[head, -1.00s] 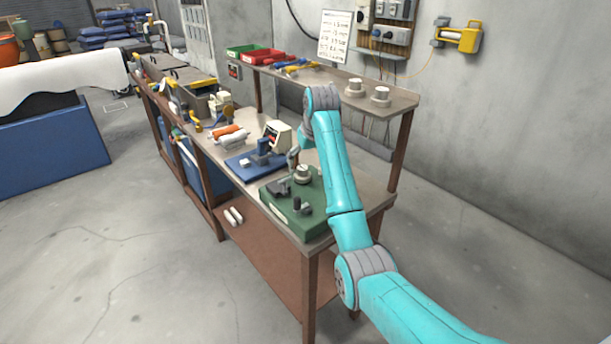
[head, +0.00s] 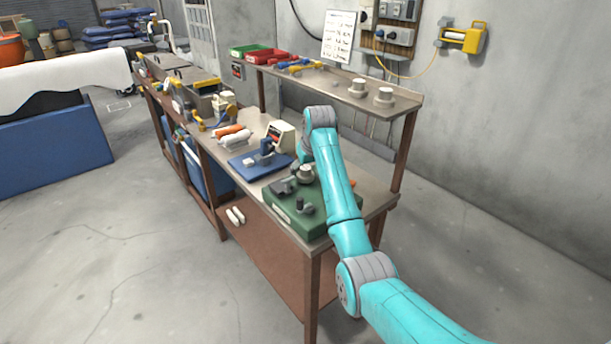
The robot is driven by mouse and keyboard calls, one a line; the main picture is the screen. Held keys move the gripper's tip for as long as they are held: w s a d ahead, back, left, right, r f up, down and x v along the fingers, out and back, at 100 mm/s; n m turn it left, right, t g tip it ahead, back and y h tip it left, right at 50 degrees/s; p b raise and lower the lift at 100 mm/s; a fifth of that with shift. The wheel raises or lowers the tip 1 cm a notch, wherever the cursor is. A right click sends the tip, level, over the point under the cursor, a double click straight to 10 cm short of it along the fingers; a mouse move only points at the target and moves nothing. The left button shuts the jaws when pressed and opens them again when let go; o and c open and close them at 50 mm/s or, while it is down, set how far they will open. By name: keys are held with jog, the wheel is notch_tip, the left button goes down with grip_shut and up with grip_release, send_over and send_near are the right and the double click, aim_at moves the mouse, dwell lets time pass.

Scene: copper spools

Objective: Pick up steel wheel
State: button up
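A round, steel-coloured wheel-like piece (head: 305,174) sits on the green base (head: 283,208) at the near end of the bench. Two more pale metal round pieces, a left one (head: 357,88) and a right one (head: 384,96), stand on the upper shelf. I cannot tell for sure which of these is the steel wheel. My teal arm reaches up over the right side of the bench, and its wrist is just behind the green base.
A blue-based device (head: 260,163) stands beyond the green base.

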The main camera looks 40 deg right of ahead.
aim_at(306, 168)
jog(key=c, duration=0.7)
jog(key=shift+c, duration=0.3)
jog(key=shift+r, duration=0.2)
jog(key=shift+c, duration=0.6)
notch_tip(306, 168, up, 10)
jog(key=shift+f, duration=0.15)
grip_shut()
